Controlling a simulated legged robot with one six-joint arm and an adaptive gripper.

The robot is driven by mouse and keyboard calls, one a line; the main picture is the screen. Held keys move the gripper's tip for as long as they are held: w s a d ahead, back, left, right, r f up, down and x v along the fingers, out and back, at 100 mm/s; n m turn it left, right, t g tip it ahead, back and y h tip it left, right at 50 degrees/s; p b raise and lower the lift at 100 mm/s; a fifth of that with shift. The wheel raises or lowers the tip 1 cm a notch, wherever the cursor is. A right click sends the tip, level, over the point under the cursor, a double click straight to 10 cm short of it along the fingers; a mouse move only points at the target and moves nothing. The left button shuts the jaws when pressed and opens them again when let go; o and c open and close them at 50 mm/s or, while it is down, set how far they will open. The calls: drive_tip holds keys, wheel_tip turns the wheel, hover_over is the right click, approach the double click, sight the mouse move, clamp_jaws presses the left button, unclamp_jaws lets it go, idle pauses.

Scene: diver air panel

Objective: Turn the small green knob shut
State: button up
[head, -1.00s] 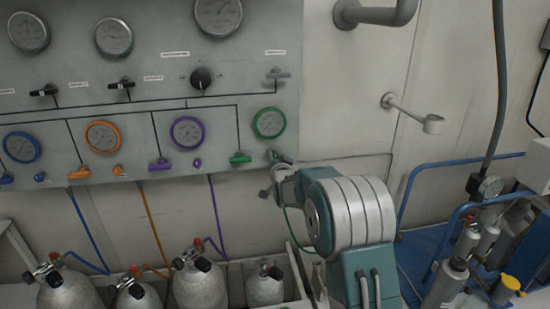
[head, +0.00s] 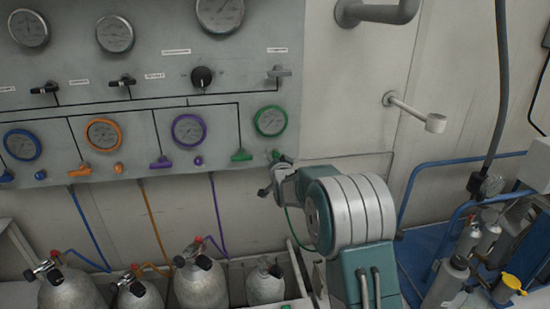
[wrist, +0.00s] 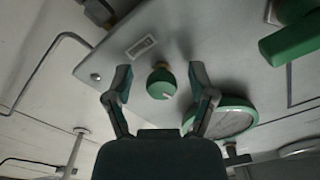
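The small green knob (wrist: 161,84) sits on the grey panel in the wrist view, with a white mark on its face. My gripper (wrist: 160,77) is open, with one finger on each side of the knob and a visible gap on both sides. I cannot tell how far the fingertips are from the panel.
A green-rimmed gauge (wrist: 230,118) is close to the right finger in the wrist view. A green lever handle (head: 241,155) is left of my arm on the panel (head: 60,112). Gas cylinders (head: 201,288) stand below. The wall right of the panel is mostly bare.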

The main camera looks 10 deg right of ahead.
drive_tip(key=shift+r, duration=0.1)
drive_tip(key=s, duration=1.2)
drive_tip(key=w+n, duration=0.1)
drive_tip(key=w, duration=0.5)
drive_tip(key=w+n, duration=0.1)
drive_tip(key=w, duration=0.5)
drive_tip(key=shift+n, duration=0.4)
drive_tip(key=shift+s, duration=0.1)
clamp_jaws()
